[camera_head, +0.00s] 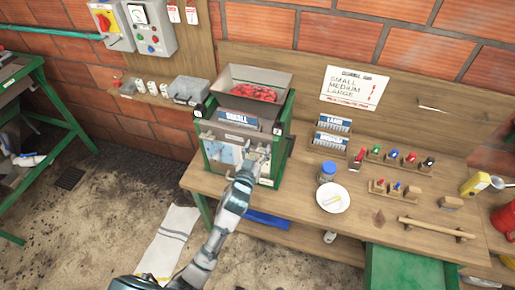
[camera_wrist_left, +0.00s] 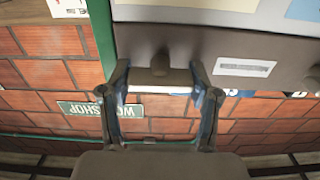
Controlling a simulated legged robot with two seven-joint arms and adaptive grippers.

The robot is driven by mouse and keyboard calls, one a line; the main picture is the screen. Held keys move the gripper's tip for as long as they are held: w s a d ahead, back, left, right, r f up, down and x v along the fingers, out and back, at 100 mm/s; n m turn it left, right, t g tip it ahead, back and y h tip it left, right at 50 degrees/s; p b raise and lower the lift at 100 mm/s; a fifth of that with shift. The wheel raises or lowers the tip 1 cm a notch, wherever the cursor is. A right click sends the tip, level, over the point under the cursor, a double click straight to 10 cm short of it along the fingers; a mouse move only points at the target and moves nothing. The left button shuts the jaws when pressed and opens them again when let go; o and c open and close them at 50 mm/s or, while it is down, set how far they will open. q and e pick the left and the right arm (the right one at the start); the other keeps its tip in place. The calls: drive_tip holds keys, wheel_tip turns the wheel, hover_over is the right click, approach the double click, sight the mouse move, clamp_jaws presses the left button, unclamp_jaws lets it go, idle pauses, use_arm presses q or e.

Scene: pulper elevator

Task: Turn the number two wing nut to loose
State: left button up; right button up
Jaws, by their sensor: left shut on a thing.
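The pulper (camera_head: 282,150) is a green-framed machine on the wooden bench, with a "SMALL" plate (camera_head: 238,120) on its front. My left gripper (camera_head: 256,153) reaches its front, at the right side, below a small dark tag (camera_head: 277,130). In the left wrist view a dark wing nut (camera_wrist_left: 160,63) stands out from the grey panel between the fingers of my left gripper (camera_wrist_left: 160,76), which is shut on it. Another dark knob (camera_wrist_left: 314,78) is at that view's right edge. No number is readable on the held nut. My right gripper is out of view.
A hopper of red cherries (camera_head: 253,93) tops the pulper. Right of it on the bench are spare labelled plates (camera_head: 331,142), a blue-lidded jar (camera_head: 327,171), a white plate (camera_head: 332,198) and several small coloured tools. A towel (camera_head: 168,245) lies on the floor.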

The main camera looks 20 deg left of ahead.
use_arm(q)
drive_tip(key=o, duration=1.2)
drive_tip(key=shift+c, duration=0.2)
drive_tip(key=s, duration=1.2)
drive_tip(key=shift+a, duration=0.15)
drive_tip(key=shift+f, duration=0.1)
